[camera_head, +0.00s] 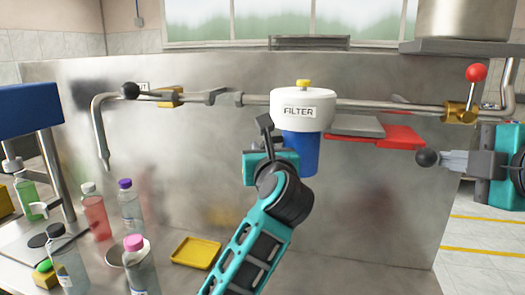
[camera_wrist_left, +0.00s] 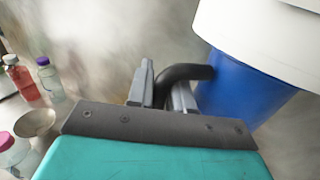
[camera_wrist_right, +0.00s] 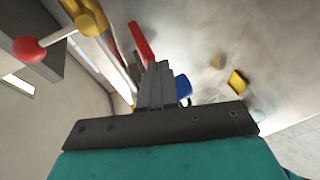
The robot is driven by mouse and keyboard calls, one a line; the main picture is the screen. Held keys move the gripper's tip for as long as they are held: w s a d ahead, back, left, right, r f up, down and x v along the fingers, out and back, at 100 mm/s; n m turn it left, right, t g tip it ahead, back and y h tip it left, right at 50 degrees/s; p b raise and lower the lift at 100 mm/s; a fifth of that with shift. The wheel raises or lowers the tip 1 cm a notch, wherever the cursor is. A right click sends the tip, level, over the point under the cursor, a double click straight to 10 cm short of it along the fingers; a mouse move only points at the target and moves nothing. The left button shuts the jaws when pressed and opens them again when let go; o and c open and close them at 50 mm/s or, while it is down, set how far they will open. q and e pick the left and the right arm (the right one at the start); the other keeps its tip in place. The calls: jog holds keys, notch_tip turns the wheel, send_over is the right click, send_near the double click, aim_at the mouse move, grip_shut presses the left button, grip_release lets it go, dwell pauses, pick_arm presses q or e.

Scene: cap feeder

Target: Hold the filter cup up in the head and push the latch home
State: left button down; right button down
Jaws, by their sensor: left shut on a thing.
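The white head (camera_head: 303,110) labelled FILTER, with a yellow knob on top, hangs on the pipe. The blue filter cup (camera_head: 302,150) is directly under it, upright; the left wrist view shows the cup (camera_wrist_left: 240,88) up against the white rim. My left gripper (camera_head: 268,140) is shut on the cup's black handle (camera_wrist_left: 185,73). A red flat bar (camera_head: 402,138), seemingly the latch, sticks out right of the head beside a grey plate. A black ball knob (camera_head: 428,158) is at my right fingertips; I cannot tell whether they touch. My right gripper (camera_wrist_right: 156,80) looks shut.
A brass valve (camera_head: 458,115) with a red-balled lever is above my right gripper. Bottles, including a red one (camera_head: 95,210), stand at left on the counter. A yellow tray (camera_head: 196,252) lies near the middle. A steel panel (camera_head: 370,220) stands behind.

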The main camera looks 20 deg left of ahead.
aim_at(419, 157)
pick_arm(q)
jog(key=shift+r, duration=0.3)
pick_arm(e)
jog(key=shift+a, duration=0.1)
dwell(0.3)
jog(key=a, duration=0.7)
jog(key=shift+a, duration=0.2)
dwell(1.1)
jog(key=shift+d, duration=1)
pick_arm(q)
jog(key=c, duration=0.9)
grip_release()
jog(key=shift+c, duration=0.2)
